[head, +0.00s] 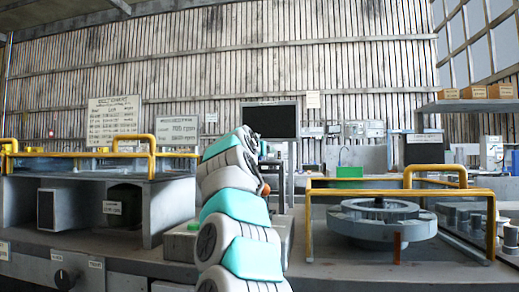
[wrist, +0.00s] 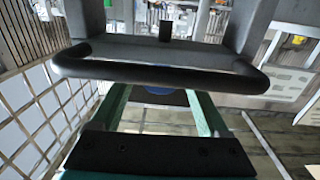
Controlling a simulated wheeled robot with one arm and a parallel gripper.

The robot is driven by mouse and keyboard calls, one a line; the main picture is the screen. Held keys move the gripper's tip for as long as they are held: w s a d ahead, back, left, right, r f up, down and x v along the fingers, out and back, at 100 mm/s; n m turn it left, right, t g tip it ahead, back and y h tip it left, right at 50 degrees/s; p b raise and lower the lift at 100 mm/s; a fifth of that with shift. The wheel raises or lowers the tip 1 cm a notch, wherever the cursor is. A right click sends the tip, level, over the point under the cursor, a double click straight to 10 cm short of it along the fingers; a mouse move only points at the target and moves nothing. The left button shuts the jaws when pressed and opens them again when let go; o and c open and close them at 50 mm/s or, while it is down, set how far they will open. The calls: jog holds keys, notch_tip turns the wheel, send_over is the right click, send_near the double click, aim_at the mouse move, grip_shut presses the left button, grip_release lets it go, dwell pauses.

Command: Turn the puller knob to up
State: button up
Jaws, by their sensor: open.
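A round black knob (head: 65,277) sits on the grey front panel at the lower left of the head view, cut close to the bottom edge. Small labels are beside it, too small to read, so I cannot confirm that it is the puller knob. Its pointer direction is unclear. In the head view my teal and grey arm rises in the middle and hides the gripper. No knob is recognisable in the wrist view.
Yellow rails (head: 150,155) stand on the left bench; another yellow frame (head: 400,192) surrounds a round grey housing (head: 383,236) on the right. A dark screen (head: 270,121) stands behind my arm. A dark bar (wrist: 160,73) crosses the wrist view; whose it is is unclear.

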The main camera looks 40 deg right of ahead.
jog(key=shift+c, duration=0.2)
grip_shut()
dwell(0.3)
jog(key=shift+s+r+n+t+y+p, duration=0.15)
jog(key=shift+n+t+y+p, duration=0.35)
jog(key=shift+t, duration=0.3)
jog(key=shift+d+r+n+t+y+p, duration=0.1)
jog(key=shift+n+t+y+p, duration=0.3)
jog(key=shift+n+y+p, duration=0.15)
jog(key=n+y+p, duration=0.1)
jog(key=t+y+p, duration=0.1)
jog(key=p, duration=0.1)
jog(key=shift+r+n+t, duration=0.2)
jog(key=shift+n+t, duration=0.1)
jog(key=shift+n, duration=0.05)
jog(key=n+t+y+p, duration=0.1)
jog(key=y+p, duration=0.1)
jog(key=p, duration=0.2)
jog(key=shift+f+n+t+y+p, duration=0.15)
jog(key=shift+n+t+y+p, duration=0.15)
jog(key=shift+n+y+p, duration=0.6)
jog(key=shift+f+p, duration=0.2)
jog(key=shift+p, duration=0.4)
